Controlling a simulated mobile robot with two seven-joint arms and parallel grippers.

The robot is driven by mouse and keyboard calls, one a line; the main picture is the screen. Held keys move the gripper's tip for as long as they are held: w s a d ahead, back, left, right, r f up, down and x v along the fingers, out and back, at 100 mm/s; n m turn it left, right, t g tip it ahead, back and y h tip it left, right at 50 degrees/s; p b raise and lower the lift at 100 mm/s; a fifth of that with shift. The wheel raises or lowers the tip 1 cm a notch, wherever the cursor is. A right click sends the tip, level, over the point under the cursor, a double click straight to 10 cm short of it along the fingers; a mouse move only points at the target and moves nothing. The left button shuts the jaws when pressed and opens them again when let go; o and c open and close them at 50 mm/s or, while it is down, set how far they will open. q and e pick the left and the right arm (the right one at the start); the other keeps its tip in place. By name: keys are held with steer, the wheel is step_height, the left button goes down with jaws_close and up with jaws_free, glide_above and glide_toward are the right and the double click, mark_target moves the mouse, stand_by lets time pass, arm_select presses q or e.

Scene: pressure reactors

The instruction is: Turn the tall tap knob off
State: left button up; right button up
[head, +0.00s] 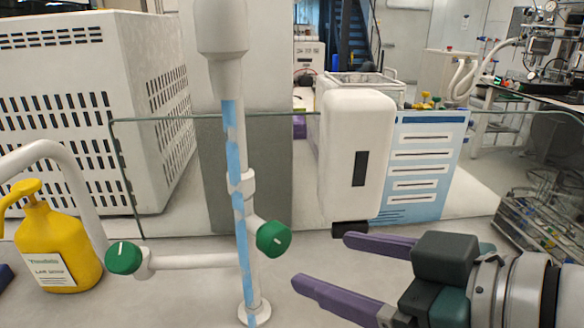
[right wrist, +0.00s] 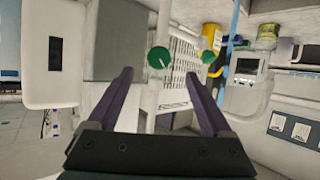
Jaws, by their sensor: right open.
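The tall tap is a white upright pipe (head: 240,190) with a blue stripe. A round green knob (head: 273,239) with a pale marker line sticks out from its lower right side. A second green knob (head: 125,257) sits at the left end of its horizontal branch. My right gripper (head: 321,260) is open and empty, its purple fingers pointing left, apart from the nearer knob. In the right wrist view the nearer knob (right wrist: 159,57) shows between and beyond the spread fingertips (right wrist: 159,76). The other knob (right wrist: 207,57) is farther off. My left gripper is not seen.
A clear glass panel (head: 300,175) stands behind the tap. A white dispenser (head: 357,150) is just above my right fingers. A yellow pump bottle (head: 58,245) and a curved white pipe (head: 88,200) are at left. A wire rack (head: 545,225) stands at right.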

mark_target(281, 242)
steer(key=x, duration=0.3)
steer(key=b+x, duration=0.1)
steer(key=x, duration=0.6)
steer(key=shift+w+a+r, duration=0.1)
steer(key=shift+w+r, duration=0.1)
steer(key=shift+r, duration=0.1)
jaws_close()
